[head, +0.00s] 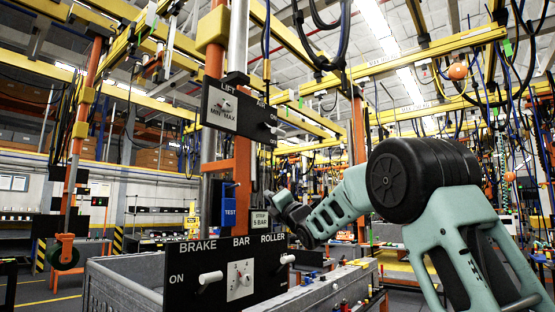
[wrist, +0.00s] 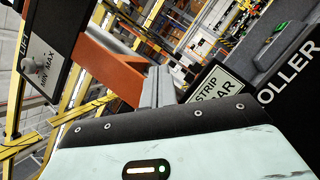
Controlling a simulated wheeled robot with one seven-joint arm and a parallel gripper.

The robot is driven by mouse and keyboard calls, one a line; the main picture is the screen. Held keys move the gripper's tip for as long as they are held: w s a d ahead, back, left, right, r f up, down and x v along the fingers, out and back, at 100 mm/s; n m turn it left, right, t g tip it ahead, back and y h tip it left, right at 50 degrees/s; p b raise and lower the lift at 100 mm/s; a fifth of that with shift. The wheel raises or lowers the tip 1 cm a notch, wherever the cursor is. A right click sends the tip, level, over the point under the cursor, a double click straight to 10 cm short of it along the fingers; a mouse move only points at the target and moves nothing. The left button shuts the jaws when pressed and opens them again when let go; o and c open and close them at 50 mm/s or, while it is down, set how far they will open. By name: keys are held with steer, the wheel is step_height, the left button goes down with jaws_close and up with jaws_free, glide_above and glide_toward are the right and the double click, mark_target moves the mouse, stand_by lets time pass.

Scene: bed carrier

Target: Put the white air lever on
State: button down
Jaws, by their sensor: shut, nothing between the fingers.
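The upper black panel (head: 213,116) on the orange post carries a LIFT dial (head: 227,104) with MIN and MAX marks. Its right part has an AIR label and a small pale lever (head: 271,127), seen edge-on; its setting is too small to tell. In the wrist view the LIFT dial (wrist: 36,65) shows at the left, but the air lever is not visible. My gripper (head: 277,197) is below and right of the upper panel, apart from it. Its fingers (wrist: 158,86) are shut and empty in the wrist view, in front of the orange post.
The lower panel (head: 183,297) has white BRAKE (head: 210,278) and ROLLER (head: 287,259) levers and a BAR dial (head: 242,278). A STRIP sign (wrist: 215,95) stands close to my gripper. The orange post (head: 243,165) and a blue TEST tag (head: 229,203) are just left.

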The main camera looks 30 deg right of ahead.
mark_target(263, 142)
steer(key=s+d+r+n+t+y, duration=0.2)
steer(key=d+r+n+y, duration=0.2)
steer(key=r+n+y, duration=0.55)
steer(key=w+r+n+p, duration=0.1)
steer(key=w+r+p, duration=0.1)
steer(key=w+a+r+n+h+p, duration=0.1)
steer(key=w+r+p, duration=0.1)
steer(key=p, duration=0.1)
steer(key=w+a+r+n+h+p, duration=0.1)
steer(key=w+r+p, duration=0.1)
steer(key=p, duration=0.1)
steer(key=shift+w+a+r+n, duration=0.15)
steer(key=shift+r+n, duration=0.1)
steer(key=shift+r, duration=0.15)
steer(key=shift+r+p, duration=0.3)
steer(key=shift+p, duration=0.1)
steer(key=s, duration=0.1)
steer(key=s+d+r+p, duration=0.1)
steer(key=s, duration=0.1)
steer(key=shift+p, duration=0.3)
steer(key=shift+s+d+r+g, duration=0.1)
steer(key=shift+s+r+g, duration=0.1)
steer(key=shift+g, duration=0.1)
